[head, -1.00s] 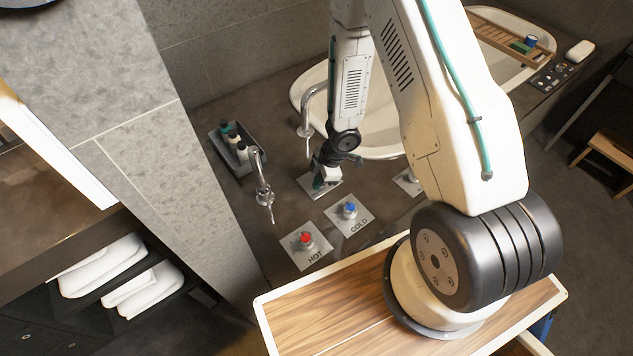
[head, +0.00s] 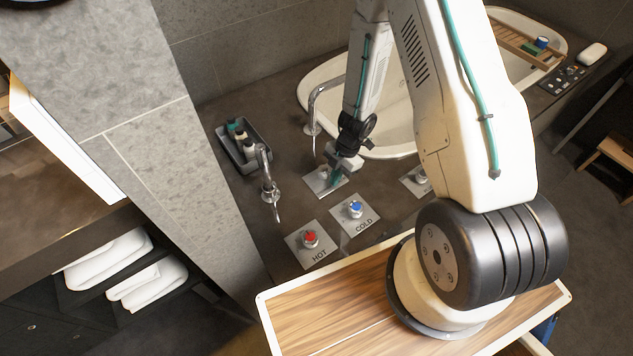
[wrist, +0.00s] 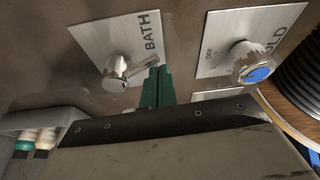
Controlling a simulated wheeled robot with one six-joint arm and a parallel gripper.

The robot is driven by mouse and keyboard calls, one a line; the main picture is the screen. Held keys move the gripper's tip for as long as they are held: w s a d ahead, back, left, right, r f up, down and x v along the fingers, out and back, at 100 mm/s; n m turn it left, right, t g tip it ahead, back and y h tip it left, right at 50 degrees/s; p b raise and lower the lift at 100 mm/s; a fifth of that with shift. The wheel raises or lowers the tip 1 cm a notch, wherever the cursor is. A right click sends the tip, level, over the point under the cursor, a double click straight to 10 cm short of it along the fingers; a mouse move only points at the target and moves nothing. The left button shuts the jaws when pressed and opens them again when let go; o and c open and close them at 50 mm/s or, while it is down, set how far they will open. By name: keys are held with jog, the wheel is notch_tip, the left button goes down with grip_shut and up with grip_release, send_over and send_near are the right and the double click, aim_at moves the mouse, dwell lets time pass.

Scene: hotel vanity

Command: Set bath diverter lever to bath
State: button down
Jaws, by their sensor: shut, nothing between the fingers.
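The bath diverter is a chrome knob with a short lever (wrist: 122,70) on a square silver plate (wrist: 92,35) marked BATH. In the wrist view the lever points right, below the word BATH. In the head view the plate (head: 316,184) lies on the dark counter, partly covered by my gripper. My gripper (head: 335,181) points down at the plate's right side. Its teal fingers (wrist: 156,86) are shut and empty, just right of the lever's tip. I cannot tell whether they touch it. Any other marking on the plate is hidden or unreadable.
The COLD knob (head: 354,208) and HOT knob (head: 310,238) stand on plates nearer me. A small chrome faucet (head: 268,184) and a grey bottle tray (head: 244,146) are to the left.

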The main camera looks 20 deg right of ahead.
jog(key=shift+w+d, duration=0.15)
jog(key=shift+d, duration=0.1)
dwell(0.5)
jog(key=s+a, duration=0.2)
jog(key=a, duration=0.1)
jog(key=shift+s+f, duration=0.15)
jog(key=shift+f, duration=0.15)
jog(key=shift+r, duration=0.35)
jog(key=v, duration=0.9)
jog(key=shift+w, duration=0.4)
jog(key=shift+a, duration=0.1)
